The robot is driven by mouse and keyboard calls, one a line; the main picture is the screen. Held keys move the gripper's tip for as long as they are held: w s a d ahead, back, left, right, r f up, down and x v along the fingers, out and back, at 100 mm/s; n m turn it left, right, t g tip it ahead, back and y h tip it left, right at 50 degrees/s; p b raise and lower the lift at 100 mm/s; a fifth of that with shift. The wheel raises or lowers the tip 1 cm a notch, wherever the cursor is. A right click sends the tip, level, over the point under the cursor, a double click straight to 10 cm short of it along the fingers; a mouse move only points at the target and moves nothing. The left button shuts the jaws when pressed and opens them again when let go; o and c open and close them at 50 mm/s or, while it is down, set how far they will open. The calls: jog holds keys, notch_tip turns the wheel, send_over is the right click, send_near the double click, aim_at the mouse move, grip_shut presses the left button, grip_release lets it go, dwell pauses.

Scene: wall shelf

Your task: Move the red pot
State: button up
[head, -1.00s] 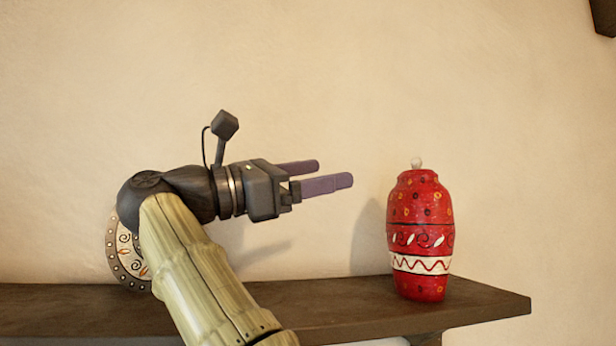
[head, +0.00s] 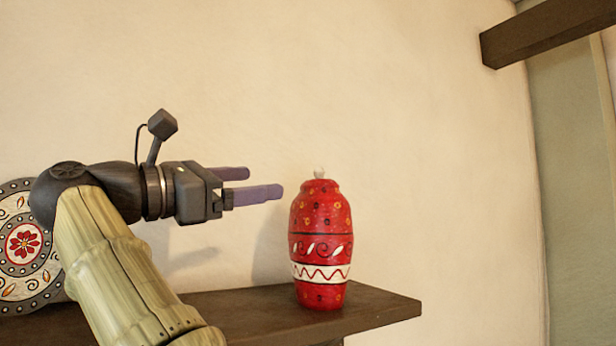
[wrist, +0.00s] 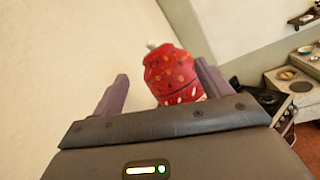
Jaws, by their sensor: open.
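The red pot (head: 320,244) stands upright on the wall shelf (head: 375,308), near its right end. It has a small white knob on top, dots, and a white band with a red zigzag. My gripper (head: 262,183) is open and empty, its two purple fingers pointing right toward the upper part of the pot, with a gap before it in the head view. In the wrist view the pot (wrist: 172,75) shows ahead, between the lines of the open fingers (wrist: 165,85) and closer to the right one. Its lower part is hidden behind my gripper body.
A patterned plate (head: 22,245) leans on the wall at the left of the shelf, partly hidden by my arm. A dark beam (head: 535,32) juts out at upper right. A stove (wrist: 270,105) and counter steps with dishes (wrist: 295,85) show at right in the wrist view.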

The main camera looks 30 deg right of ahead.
aim_at(315, 182)
jog(key=p+x, duration=0.3)
jog(key=x, duration=0.9)
jog(key=shift+w+d+p, duration=0.15)
jog(key=shift+d+p, duration=0.15)
jog(key=shift+d, duration=0.05)
jog(key=shift+a, duration=0.1)
jog(key=shift+c, duration=0.3)
jog(key=c, duration=1.4)
